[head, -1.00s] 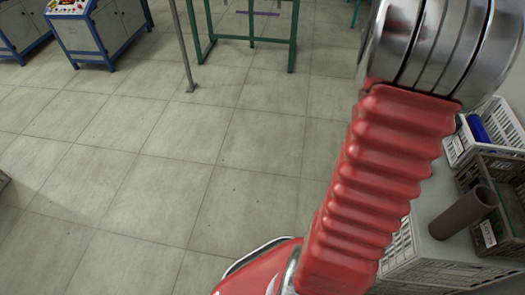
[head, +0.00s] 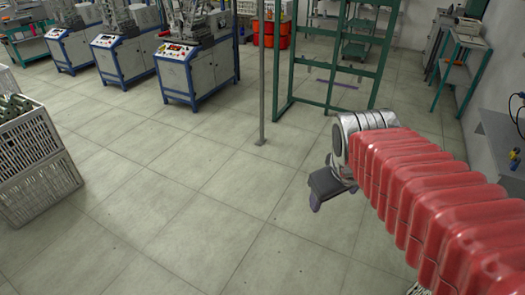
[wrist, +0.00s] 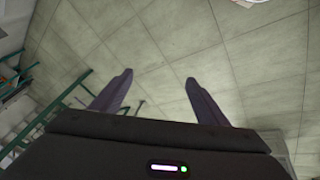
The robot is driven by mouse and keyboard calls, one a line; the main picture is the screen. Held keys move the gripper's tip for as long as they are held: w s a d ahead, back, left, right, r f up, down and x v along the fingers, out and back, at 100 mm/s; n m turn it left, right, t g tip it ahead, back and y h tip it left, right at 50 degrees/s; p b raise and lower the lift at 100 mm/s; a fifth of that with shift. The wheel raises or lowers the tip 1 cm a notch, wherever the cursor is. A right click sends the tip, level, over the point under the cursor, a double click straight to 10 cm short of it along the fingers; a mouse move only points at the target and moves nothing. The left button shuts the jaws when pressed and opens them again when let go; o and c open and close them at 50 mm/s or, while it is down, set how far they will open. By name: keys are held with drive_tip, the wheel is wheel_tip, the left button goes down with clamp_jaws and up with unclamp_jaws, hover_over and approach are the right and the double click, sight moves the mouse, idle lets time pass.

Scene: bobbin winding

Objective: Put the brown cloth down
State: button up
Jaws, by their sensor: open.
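My gripper (wrist: 160,95) is open in the wrist view, with its two dark fingers spread apart and only tiled floor between and beyond them. In the head view my gripper (head: 318,202) is at the end of my red-sleeved arm, right of the middle, above bare floor. I see no brown cloth in either current view, neither between the fingers nor on the floor in sight.
A green metal frame (head: 331,62) and a thin grey post (head: 262,75) stand ahead. Blue-framed machines (head: 195,68) line the back left. White crates (head: 30,160) are stacked at the left edge. A green side table (head: 458,62) stands at right. The middle floor is open.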

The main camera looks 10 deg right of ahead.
drive_tip(key=s+a+m+t+y, duration=0.1)
drive_tip(key=s+a, duration=0.4)
drive_tip(key=a, duration=0.5)
drive_tip(key=shift+s+a+m+y, duration=0.25)
drive_tip(key=shift+m+y, duration=0.15)
drive_tip(key=shift+y, duration=0.2)
drive_tip(key=shift+f, duration=0.1)
drive_tip(key=shift+c, duration=0.5)
